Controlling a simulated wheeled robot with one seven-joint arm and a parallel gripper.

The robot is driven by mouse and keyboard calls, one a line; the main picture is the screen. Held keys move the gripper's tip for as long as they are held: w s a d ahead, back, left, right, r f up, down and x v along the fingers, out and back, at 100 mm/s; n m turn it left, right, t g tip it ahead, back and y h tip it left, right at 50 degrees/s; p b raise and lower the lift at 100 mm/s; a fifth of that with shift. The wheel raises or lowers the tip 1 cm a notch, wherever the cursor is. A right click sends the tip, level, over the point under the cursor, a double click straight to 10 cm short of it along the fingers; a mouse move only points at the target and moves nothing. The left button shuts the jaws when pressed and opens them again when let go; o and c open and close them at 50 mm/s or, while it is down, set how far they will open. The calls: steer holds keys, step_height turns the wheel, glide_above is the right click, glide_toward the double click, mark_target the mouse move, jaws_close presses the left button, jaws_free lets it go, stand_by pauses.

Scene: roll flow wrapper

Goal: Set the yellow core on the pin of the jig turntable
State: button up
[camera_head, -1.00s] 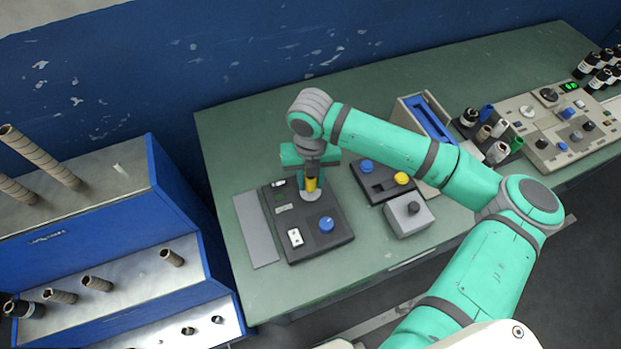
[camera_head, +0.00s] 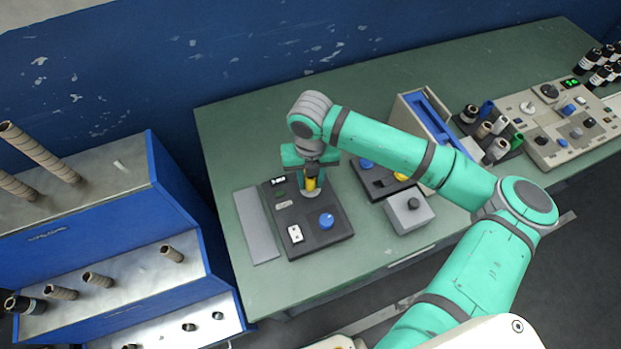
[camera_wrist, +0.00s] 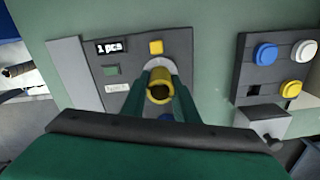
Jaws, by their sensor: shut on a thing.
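The yellow core (camera_wrist: 159,87) is upright between the fingers of my gripper (camera_wrist: 160,97), which is shut on it. In the head view the core (camera_head: 311,184) shows below my gripper (camera_head: 310,172). It is over the light grey round turntable (camera_wrist: 157,63) of the dark jig (camera_head: 325,236). The pin is hidden by the core and fingers. I cannot tell whether the core touches the turntable. The jig's display (camera_wrist: 109,47) reads "1 pcs".
A grey plate (camera_head: 257,226) lies left of the jig. A box with blue and yellow buttons (camera_head: 375,177) and a grey box with a black knob (camera_head: 409,212) stand to the right. A rack of cores (camera_head: 93,279) is at the left.

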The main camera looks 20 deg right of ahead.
steer(key=shift+f, duration=0.15)
steer(key=o, duration=1.6)
steer(key=shift+r, duration=4.05)
